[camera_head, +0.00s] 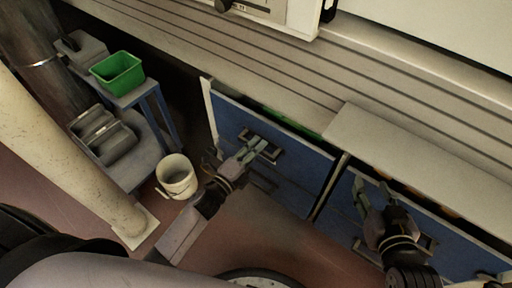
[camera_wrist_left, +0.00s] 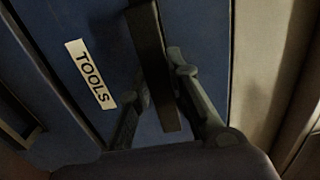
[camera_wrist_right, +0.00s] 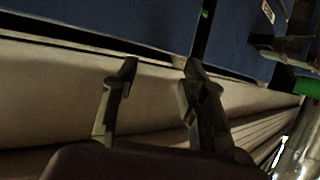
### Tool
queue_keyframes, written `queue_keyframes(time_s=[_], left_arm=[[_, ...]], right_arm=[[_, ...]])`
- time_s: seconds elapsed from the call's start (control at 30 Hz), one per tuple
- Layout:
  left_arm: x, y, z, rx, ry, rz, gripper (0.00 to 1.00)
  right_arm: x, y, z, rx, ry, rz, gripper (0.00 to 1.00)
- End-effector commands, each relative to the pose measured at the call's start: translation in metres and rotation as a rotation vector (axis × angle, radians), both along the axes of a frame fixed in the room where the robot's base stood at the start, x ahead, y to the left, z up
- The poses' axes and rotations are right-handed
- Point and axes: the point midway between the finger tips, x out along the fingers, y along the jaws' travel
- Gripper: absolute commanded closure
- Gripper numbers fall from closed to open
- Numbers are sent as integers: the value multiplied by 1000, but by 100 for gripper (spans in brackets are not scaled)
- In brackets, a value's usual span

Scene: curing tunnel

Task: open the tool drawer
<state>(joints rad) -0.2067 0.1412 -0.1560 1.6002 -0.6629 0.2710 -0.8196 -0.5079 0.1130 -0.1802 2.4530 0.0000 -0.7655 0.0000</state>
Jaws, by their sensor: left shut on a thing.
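The tool drawer has a blue front (camera_head: 228,115) in the left part of the bench. A white label reading TOOLS (camera_wrist_left: 90,75) is on it in the left wrist view. Its dark bar handle (camera_wrist_left: 152,60) lies between the fingers of my left gripper (camera_head: 262,148), which is shut on it. A narrow gap with something green (camera_head: 295,125) shows above the drawer front; how far the drawer stands out is hard to tell. My right gripper (camera_head: 374,188) is open and empty, by the top edge of the right blue drawer (camera_head: 335,215). Its spread fingers show in the right wrist view (camera_wrist_right: 160,75).
A grey slatted bench top (camera_head: 300,75) overhangs the drawers. At the left stand a blue-legged cart with a green bin (camera_head: 118,72), a white bucket (camera_head: 177,175) on the floor and a cream post (camera_head: 75,165). Orange items (camera_head: 440,205) show behind the right drawer front.

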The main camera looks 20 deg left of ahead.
Motion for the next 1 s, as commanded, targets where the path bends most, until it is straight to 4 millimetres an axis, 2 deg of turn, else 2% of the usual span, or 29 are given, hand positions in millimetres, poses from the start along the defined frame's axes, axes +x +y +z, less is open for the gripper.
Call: queue_keyframes(time_s=[0.17, 0.87, 1.0], left_arm=[[0, 0, -1, 0, 1, 0, 100], [-2, 1, -1, 0, 3, 1, 100], [-8, 3, -2, 1, 6, 2, 100]], right_arm=[[-1, 0, -1, 0, 3, 0, 60], [3, -1, 4, -2, -6, -2, 60], [-3, -4, -4, -14, 45, -6, 60]])
